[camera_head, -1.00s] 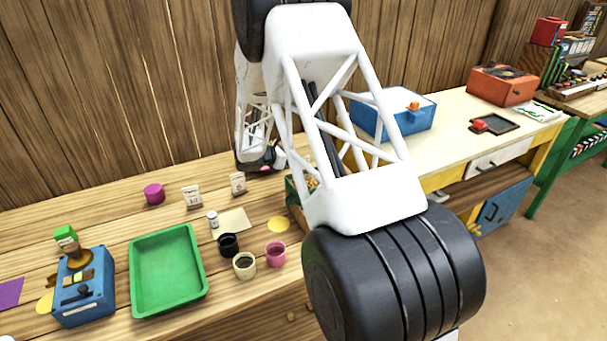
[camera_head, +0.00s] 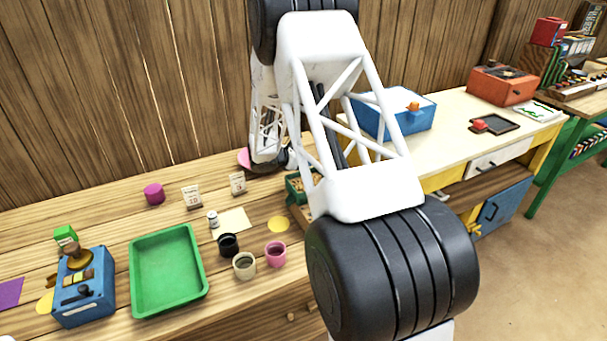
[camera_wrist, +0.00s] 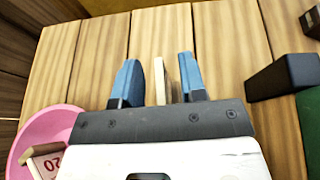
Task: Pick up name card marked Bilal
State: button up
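In the wrist view my gripper (camera_wrist: 156,78) has its two blue fingers apart. A thin cream card (camera_wrist: 159,82) stands edge-on between them, with a gap to the left finger and close to the right one. Its face is turned away, so its name cannot be read. A card with a red 20 (camera_wrist: 47,163) lies tilted in a pink dish (camera_wrist: 28,128) at lower left. In the head view, two small white cards with red numbers stand on the bench, one left (camera_head: 192,197) and one right (camera_head: 238,183); their names are too small to read.
A green tray (camera_head: 136,290), a blue device (camera_head: 98,303), a magenta puck (camera_head: 154,194) and small black (camera_head: 228,246), cream (camera_head: 244,267) and pink cups (camera_head: 275,255) stand on the bench. A dark block (camera_wrist: 285,76) is right of my fingers. The wooden wall is close behind.

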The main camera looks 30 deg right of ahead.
dwell(0.3)
grip_shut()
jog(key=shift+r, duration=0.1)
jog(key=shift+r, duration=4.9)
